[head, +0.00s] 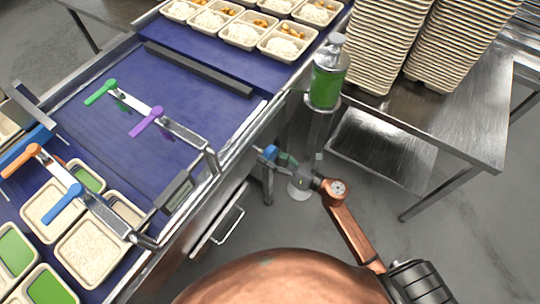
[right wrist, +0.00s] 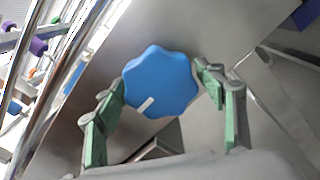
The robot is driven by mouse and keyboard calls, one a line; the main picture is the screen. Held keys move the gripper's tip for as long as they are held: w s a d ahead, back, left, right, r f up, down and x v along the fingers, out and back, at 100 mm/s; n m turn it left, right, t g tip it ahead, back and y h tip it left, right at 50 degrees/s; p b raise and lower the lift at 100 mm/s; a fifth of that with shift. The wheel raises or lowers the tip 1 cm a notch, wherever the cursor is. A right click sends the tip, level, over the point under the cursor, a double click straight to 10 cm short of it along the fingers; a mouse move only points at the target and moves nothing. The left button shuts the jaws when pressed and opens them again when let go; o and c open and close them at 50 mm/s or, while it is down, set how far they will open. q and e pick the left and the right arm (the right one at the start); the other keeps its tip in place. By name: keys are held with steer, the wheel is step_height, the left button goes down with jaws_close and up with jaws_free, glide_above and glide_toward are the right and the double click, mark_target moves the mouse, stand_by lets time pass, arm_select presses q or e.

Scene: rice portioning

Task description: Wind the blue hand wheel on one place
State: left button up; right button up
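The blue hand wheel (right wrist: 160,82) is a lobed knob with a short white mark near its lower left edge. It sits by the metal side of the conveyor frame and shows small in the head view (head: 270,152). My right gripper (head: 280,160) reaches it from the lower right. In the right wrist view its two green-padded fingers (right wrist: 162,85) stand on either side of the wheel, tips at the rim. I cannot tell whether they press on it. My left gripper is not in view.
The blue conveyor (head: 75,130) carries trays of rice and has coloured levers over it. A green-filled dispenser (head: 327,82) stands behind my right gripper. A steel table (head: 440,125) with tray stacks is at the right. The floor (head: 480,235) beyond my right arm is clear.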

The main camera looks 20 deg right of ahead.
steer(key=c, duration=0.8)
steer(key=shift+o, duration=0.2)
